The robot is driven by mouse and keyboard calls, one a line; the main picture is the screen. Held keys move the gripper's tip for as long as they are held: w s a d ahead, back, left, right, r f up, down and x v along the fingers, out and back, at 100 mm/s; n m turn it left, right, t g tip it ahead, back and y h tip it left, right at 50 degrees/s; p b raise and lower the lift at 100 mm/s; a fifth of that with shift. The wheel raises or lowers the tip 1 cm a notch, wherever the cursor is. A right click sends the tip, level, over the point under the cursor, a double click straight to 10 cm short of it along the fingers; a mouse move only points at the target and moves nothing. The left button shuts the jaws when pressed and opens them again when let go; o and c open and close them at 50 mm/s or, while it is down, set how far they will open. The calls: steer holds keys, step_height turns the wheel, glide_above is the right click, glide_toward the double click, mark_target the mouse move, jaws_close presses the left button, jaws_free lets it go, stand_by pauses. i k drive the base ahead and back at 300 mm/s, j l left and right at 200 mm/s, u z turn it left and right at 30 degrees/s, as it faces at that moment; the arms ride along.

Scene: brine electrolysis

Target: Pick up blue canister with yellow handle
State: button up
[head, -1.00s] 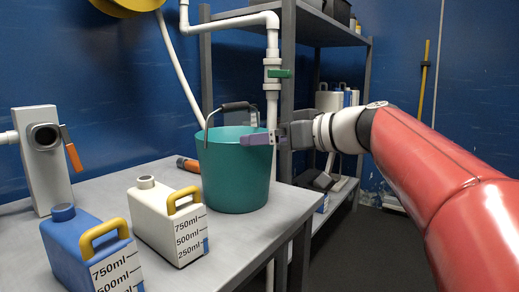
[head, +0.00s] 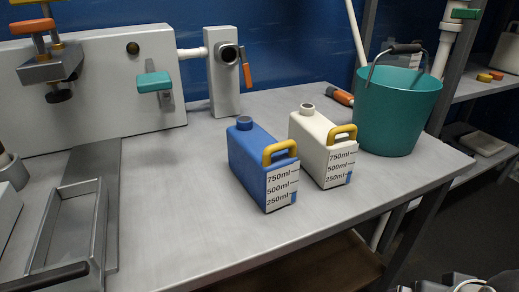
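The blue canister (head: 248,155) with a yellow handle (head: 280,152) stands upright on the grey table (head: 210,235), near the middle of the head view. Its white label reads 750ml, 500ml and 250ml and faces the front right. A white canister (head: 310,135), also with a yellow handle (head: 343,133), stands close behind it to the right. My gripper is not in view, so its state does not show.
A teal bucket (head: 395,112) with a raised handle stands at the table's right end. An orange-tipped tool (head: 342,96) lies behind the canisters. A metal tray (head: 62,215) and a grey panel with valves (head: 105,95) stand left. The table front is clear.

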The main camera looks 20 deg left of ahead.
mark_target(269, 171)
steer(key=j+u, duration=0.1)
steer(key=u, duration=0.25)
steer(key=k+j+u, duration=0.1)
steer(key=u, duration=0.25)
steer(key=j+u, duration=0.2)
steer(key=u, duration=0.15)
